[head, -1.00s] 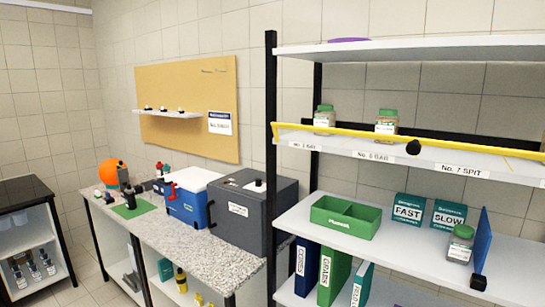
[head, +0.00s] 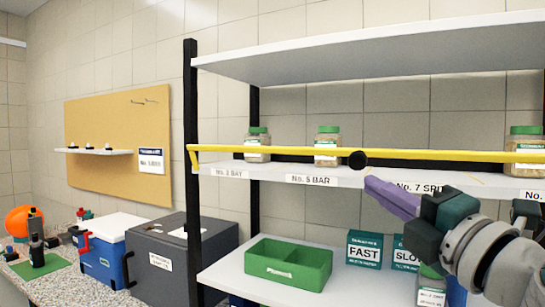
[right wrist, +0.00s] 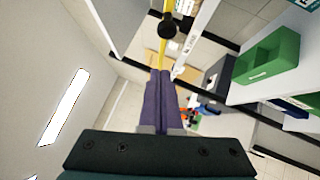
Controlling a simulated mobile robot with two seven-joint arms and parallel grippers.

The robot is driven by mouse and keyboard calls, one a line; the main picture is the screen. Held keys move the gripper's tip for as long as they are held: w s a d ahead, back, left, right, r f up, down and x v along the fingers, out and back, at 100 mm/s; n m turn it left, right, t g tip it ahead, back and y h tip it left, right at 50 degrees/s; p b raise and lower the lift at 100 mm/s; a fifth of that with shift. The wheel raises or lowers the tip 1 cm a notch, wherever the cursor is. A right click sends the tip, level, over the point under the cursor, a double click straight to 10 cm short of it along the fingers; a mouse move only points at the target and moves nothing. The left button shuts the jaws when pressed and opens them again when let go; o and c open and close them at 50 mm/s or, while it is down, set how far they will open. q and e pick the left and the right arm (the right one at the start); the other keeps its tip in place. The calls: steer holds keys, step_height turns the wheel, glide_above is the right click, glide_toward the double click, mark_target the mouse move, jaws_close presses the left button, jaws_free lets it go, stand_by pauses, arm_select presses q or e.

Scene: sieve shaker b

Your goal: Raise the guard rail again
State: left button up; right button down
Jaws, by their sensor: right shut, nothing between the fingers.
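The yellow guard rail (head: 270,150) runs level along the front of the middle shelf, a little above the shelf edge, across the lower part of the jars. Its left end bends down at the black post. A black round knob (head: 358,160) sits on the rail. My right gripper (head: 370,184) has purple fingers, shut and empty, just below and right of the knob; I cannot tell whether they touch it. In the right wrist view the shut fingertips (right wrist: 160,75) point toward the rail (right wrist: 162,50) and knob (right wrist: 168,25). My left gripper is not in view.
Green-lidded jars (head: 257,145) stand behind the rail on the labelled shelf (head: 270,176). Above is an empty-looking top shelf (head: 400,52). Below are a green divided tray (head: 288,265) and FAST and SLOW boxes (head: 364,249). The black post (head: 192,110) bounds the left.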

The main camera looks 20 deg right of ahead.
mark_target(350, 159)
steer(key=shift+w+d+r+p, duration=0.15)
steer(key=shift+w+d+r, duration=0.3)
steer(key=shift+w, duration=0.65)
steer(key=shift+w+d+r+p, duration=0.15)
steer(key=shift+w+d+r, duration=0.15)
steer(key=shift+w+d, duration=0.6)
steer(key=shift+w+d+r+p, duration=0.15)
steer(key=shift+w+d+r, duration=0.15)
steer(key=shift+w, duration=1.05)
steer(key=shift+r, duration=0.1)
steer(key=p, duration=0.1)
steer(key=r+p, duration=0.1)
steer(key=p, duration=0.1)
steer(key=r+m+p, duration=0.1)
steer(key=p, duration=0.1)
steer(key=shift+w+d+r+g, duration=0.15)
steer(key=shift+w+d+g, duration=0.1)
steer(key=shift+g, duration=0.15)
steer(key=shift+w+d+r, duration=0.4)
steer(key=shift+w+d, duration=0.1)
steer(key=shift+d, duration=0.1)
steer(key=shift+a, duration=0.1)
